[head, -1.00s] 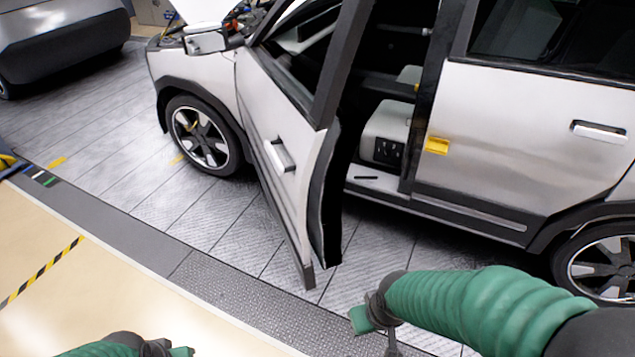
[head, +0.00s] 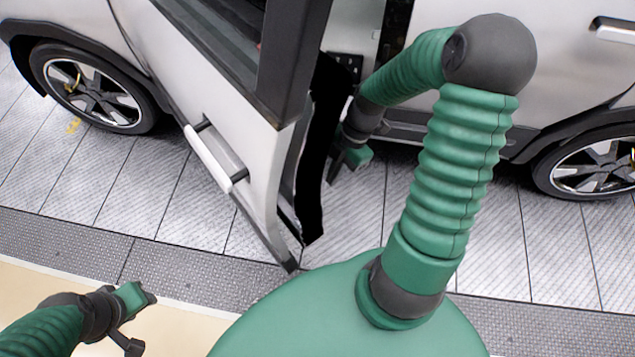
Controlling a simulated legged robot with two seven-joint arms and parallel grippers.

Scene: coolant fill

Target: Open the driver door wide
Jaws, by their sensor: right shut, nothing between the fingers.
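The driver door (head: 262,180) of the silver car stands ajar, swung out from the body toward me. Its outer handle (head: 215,158) is a pale bar on the outer face, to the left in the view. My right arm reaches past the door's free edge, and my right gripper (head: 346,166) is on the inner side of the door, close to its dark inner edge. It is shut and empty; I cannot tell whether it touches the door. My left gripper (head: 140,321) is open and empty at the lower left, apart from the door.
The front wheel (head: 92,88) is at the upper left and the rear wheel (head: 590,165) at the right. A grey ribbed floor (head: 455,275) lies beside the car. My body fills the bottom middle. The floor left of the door is clear.

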